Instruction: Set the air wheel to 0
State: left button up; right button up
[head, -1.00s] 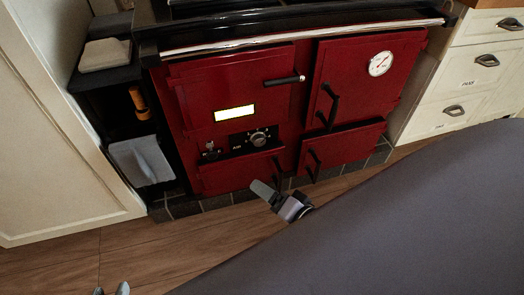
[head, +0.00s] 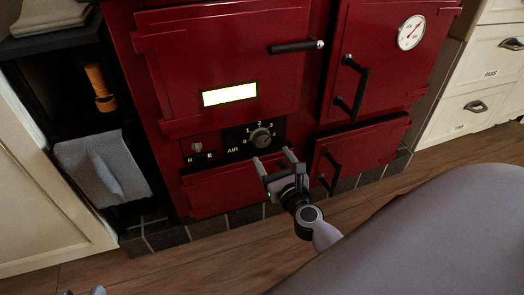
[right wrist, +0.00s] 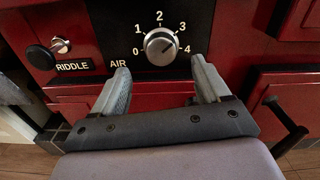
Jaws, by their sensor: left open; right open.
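The air wheel (head: 261,138) is a round grey knob on a black panel of the red stove, with the word AIR and numbers from 0 to 4 around it.
The riddle knob (right wrist: 60,45) sits left of the wheel. Black door handles (head: 350,88) stick out to the right. A grey cloth (head: 108,165) hangs at the left. The wooden floor (head: 190,262) in front of the stove is clear.

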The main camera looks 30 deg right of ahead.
aim_at(263, 142)
jog(key=shift+b+x, duration=0.4)
jog(key=shift+x, duration=3.25)
jog(key=shift+d, duration=0.1)
jog(key=c, duration=1)
